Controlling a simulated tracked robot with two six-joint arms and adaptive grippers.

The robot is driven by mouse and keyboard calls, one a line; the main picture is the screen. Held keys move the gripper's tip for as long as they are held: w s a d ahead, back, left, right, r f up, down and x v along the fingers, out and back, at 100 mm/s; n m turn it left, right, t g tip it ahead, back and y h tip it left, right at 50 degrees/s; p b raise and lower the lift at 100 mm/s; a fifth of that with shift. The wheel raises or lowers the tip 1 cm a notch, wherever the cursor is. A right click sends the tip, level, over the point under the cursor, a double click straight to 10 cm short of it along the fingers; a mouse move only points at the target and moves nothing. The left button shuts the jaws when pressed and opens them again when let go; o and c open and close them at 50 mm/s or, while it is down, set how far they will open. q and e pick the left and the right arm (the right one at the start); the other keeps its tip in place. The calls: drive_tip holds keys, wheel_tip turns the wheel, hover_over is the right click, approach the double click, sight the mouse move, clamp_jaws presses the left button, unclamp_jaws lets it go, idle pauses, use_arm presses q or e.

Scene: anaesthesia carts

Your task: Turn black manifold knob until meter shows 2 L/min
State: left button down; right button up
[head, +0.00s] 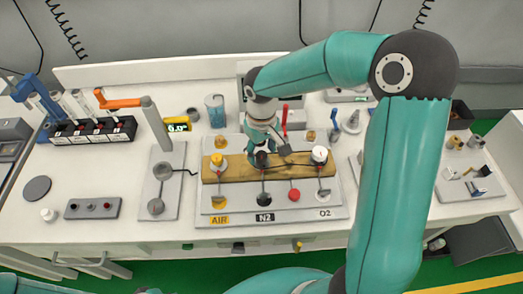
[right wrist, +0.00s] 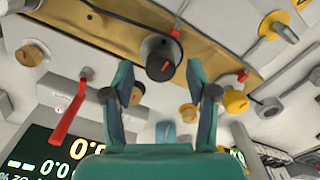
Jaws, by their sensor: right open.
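The black manifold knob (right wrist: 160,58) with a red mark shows in the right wrist view, on a tan manifold bar. It also shows in the head view (head: 261,160), partly covered by my gripper, in the column of the N2 label (head: 265,217). My right gripper (right wrist: 160,93) is open and empty, its two fingers on either side below the knob in the wrist picture; I see no contact. A dark display (right wrist: 65,155) shows 0.0 in yellow and white digits, partly cut off. A small yellow meter (head: 178,125) has digits too small to read surely. My left gripper is not in view.
A yellow knob (head: 218,161) and a white knob (head: 319,154) flank the black one on the bar. A red handle (right wrist: 69,110) stands near the display. A red knob (head: 294,194) is in front. A black vaporizer-like rack (head: 93,131) stands at left.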

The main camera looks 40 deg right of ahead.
drive_tip(key=shift+f, duration=0.55)
clamp_jaws()
drive_tip(key=shift+n, duration=0.3)
drive_tip(key=n, duration=0.4)
drive_tip(key=shift+r, duration=0.1)
drive_tip(key=shift+n, duration=2.4)
